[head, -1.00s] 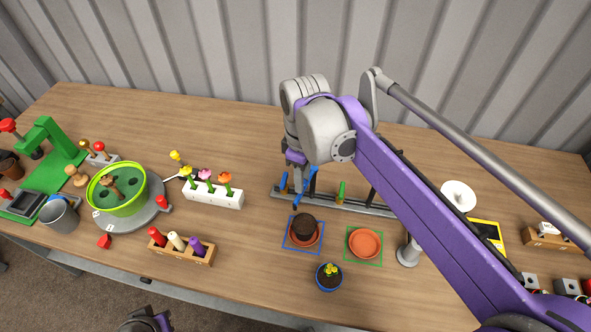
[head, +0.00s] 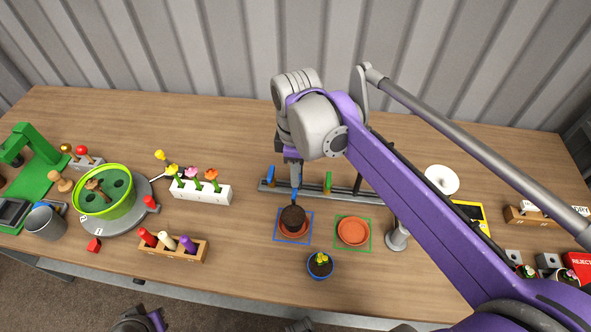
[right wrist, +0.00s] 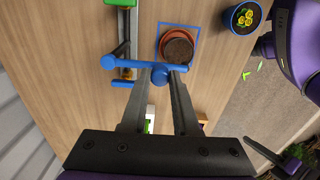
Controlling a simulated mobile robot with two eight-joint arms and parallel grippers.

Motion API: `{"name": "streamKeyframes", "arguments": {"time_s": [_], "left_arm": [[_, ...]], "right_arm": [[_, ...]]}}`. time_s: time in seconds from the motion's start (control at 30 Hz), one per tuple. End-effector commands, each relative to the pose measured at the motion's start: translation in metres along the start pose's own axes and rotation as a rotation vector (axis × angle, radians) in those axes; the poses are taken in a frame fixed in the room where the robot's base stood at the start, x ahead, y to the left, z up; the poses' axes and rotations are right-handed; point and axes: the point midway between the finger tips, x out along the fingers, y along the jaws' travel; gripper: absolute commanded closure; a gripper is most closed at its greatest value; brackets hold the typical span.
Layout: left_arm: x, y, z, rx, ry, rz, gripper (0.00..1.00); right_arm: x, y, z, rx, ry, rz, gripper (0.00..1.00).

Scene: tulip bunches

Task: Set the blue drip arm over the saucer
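The blue drip arm (right wrist: 143,65) is a bar with a knob, reaching from the rail (head: 315,189) toward the terracotta saucer (right wrist: 164,41) on the blue-outlined square. A dark, soil-filled pot (head: 293,217) sits on that saucer. In the right wrist view the bar's free end overlaps the near edge of pot and saucer. My right gripper (right wrist: 160,76) has its fingertips close on both sides of the knob and looks shut on it. In the head view the blue bar (head: 295,194) shows below my gripper. Part of my left arm shows at the bottom; its fingers are unclear.
A second saucer (head: 353,232) lies on a green-outlined square, with a green drip arm (head: 328,181) on the rail behind. A blue pot with yellow flowers (head: 320,265) stands in front. Tulip blocks and a green turntable bowl (head: 103,190) are left.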

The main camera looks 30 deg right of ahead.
Motion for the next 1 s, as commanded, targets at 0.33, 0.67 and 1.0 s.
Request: {"name": "streamKeyframes", "arguments": {"time_s": [0.33, 0.67, 1.0], "left_arm": [[0.000, 0.000, 0.000, 0.000, 0.000, 0.000, 1.00], [-0.002, 0.000, -0.002, 0.000, 0.001, 0.000, 1.00], [-0.008, 0.000, -0.006, 0.000, 0.004, 0.000, 1.00]], "right_arm": [[0.000, 0.000, 0.000, 0.001, -0.001, 0.000, 0.41], [-0.023, 0.000, 0.000, 0.001, -0.001, 0.001, 0.41], [-0.089, 0.000, 0.000, 0.001, -0.001, 0.001, 0.41]]}}
